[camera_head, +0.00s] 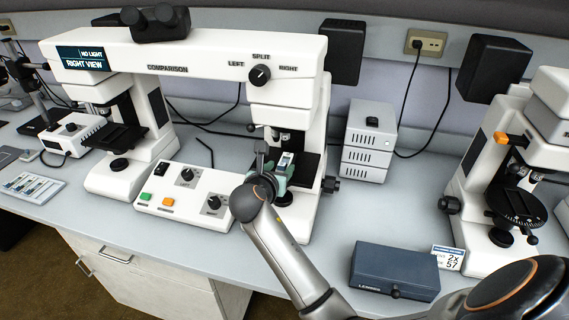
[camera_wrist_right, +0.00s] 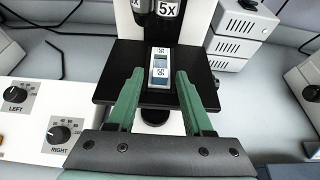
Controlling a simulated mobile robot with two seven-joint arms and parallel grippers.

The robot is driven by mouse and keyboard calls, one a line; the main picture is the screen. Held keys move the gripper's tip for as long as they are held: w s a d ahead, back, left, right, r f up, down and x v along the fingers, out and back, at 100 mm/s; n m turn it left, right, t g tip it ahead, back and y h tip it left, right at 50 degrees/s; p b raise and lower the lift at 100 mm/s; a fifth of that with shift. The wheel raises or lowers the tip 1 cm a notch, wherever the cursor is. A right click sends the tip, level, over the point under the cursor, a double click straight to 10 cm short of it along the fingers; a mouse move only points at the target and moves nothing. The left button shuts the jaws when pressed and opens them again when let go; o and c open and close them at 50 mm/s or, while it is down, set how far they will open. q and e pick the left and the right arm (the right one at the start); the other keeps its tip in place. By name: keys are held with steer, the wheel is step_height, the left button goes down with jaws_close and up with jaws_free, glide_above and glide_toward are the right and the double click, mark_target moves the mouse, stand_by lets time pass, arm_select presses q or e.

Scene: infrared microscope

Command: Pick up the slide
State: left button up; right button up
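The slide (camera_wrist_right: 161,68) lies on the black stage (camera_wrist_right: 125,61) of the comparison microscope's right half, in the right wrist view. It is a narrow strip with pale printed ends and a bluish middle. My right gripper (camera_wrist_right: 156,88) is open, its green fingers spread on either side of the slide's near end, with a gap on both sides. In the head view my right gripper (camera_head: 283,172) reaches to the right stage, and the slide (camera_head: 286,158) shows small and pale there. How high the fingers are above the stage is hard to tell. My left gripper is not in view.
The comparison microscope (camera_head: 190,58) spans the back left, with its control box (camera_head: 182,191) beside my right arm. A stacked grey box (camera_head: 369,140) stands right of it. A dark blue case (camera_head: 395,270) sits at the front, and another microscope (camera_head: 515,175) stands at the far right.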

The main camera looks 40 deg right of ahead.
jaws_close()
stand_by(0.6)
